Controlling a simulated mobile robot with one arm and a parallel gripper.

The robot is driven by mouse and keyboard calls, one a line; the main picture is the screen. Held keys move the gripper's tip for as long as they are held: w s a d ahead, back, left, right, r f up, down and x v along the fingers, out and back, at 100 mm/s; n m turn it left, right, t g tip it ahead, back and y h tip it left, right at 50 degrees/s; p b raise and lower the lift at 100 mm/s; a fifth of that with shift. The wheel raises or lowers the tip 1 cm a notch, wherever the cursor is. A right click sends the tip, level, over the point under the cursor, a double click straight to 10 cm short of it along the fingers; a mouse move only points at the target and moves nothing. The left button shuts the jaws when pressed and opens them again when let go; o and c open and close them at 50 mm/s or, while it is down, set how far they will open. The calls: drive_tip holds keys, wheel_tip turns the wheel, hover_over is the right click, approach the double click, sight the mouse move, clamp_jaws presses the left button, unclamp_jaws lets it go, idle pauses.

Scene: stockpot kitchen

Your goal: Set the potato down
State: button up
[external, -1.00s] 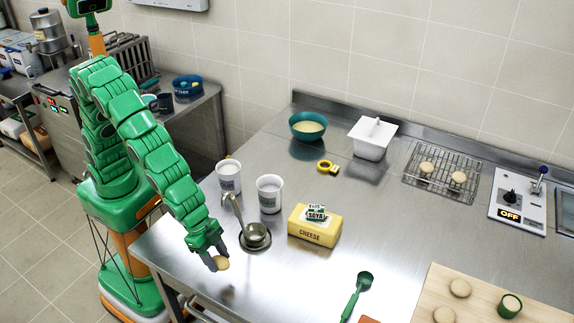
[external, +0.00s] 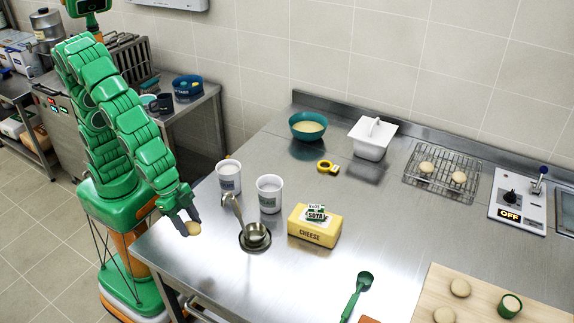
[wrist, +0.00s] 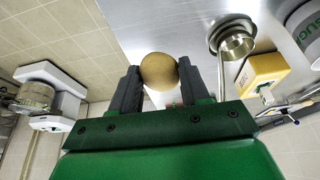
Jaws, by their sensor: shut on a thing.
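The potato (external: 194,228) is a small tan, rounded lump between the dark fingers of my gripper (external: 187,222). The potato also shows in the wrist view (wrist: 158,71), with a finger on each side of it. My gripper is shut on it. It hangs over the near left part of the steel counter (external: 290,270), left of the ladle. I cannot tell exactly how far it is above the surface.
A ladle (external: 256,237) rests on a dark round holder, with two white cups (external: 270,193) behind it. A cheese block (external: 315,228) is to its right. A wooden board (external: 480,290) is at the right front. Bare steel lies in front of the ladle.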

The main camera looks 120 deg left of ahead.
drive_tip(key=shift+s+a+r, duration=0.1)
drive_tip(key=shift+s+a, duration=0.05)
drive_tip(key=shift+s, duration=0.3)
drive_tip(key=s+a+n+g+y, duration=0.3)
drive_tip(key=s+a+n+y, duration=0.1)
drive_tip(key=s+a+n, duration=1.05)
drive_tip(key=n, duration=0.1)
hover_over(219, 221)
drive_tip(key=d, duration=0.2)
drive_tip(key=f, duration=0.9)
drive_tip(key=shift+s+a, duration=0.25)
drive_tip(key=shift+s, duration=0.15)
drive_tip(key=shift+w+f+g+y, duration=0.3)
drive_tip(key=shift+f, duration=1.55)
drive_tip(key=shift+f, duration=0.15)
drive_tip(key=o, duration=1.1)
drive_tip(key=shift+c, duration=0.2)
